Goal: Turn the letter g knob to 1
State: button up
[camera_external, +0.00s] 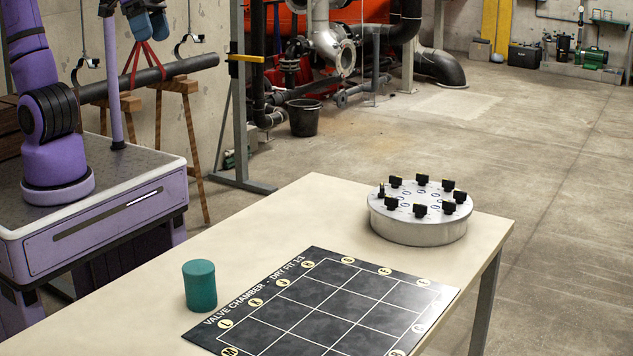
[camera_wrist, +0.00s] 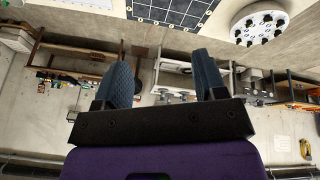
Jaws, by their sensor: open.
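A round metal valve chamber (camera_external: 418,222) stands on the far right part of the table. Several black knobs, among them one at the front (camera_external: 420,210), form a ring on its top. The letters beside the knobs are too small to read, so I cannot tell which is the g knob or where it points. The chamber also shows at the top right of the wrist view (camera_wrist: 259,24). My gripper (camera_wrist: 168,75) is open and empty in the wrist view, well away from the chamber. In the external view only part of it (camera_external: 150,24) shows at the top left.
A black gridded mat (camera_external: 330,312) marked "VALVE CHAMBER - DRY FIT 1:1" lies on the pale table (camera_external: 250,232). A teal cylinder (camera_external: 200,286) stands left of it. A pipe on wooden trestles (camera_external: 170,72) stands behind my base. Table space between mat and chamber is clear.

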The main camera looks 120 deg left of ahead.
jog(key=w+a+f+n, duration=0.3)
jog(key=w+a+n, duration=0.1)
jog(key=w+a, duration=0.75)
jog(key=n+g+y, duration=0.4)
jog(key=n+y, duration=0.1)
jog(key=n, duration=0.4)
send_over(392, 198)
jog(key=d, duration=0.4)
notch_tip(392, 198, down, 30)
jog(key=x, duration=1.1)
jog(key=shift+s+d+f, duration=0.3)
jog(key=shift+f, duration=0.05)
jog(key=shift+c, duration=0.5)
jog(key=c, duration=0.8)
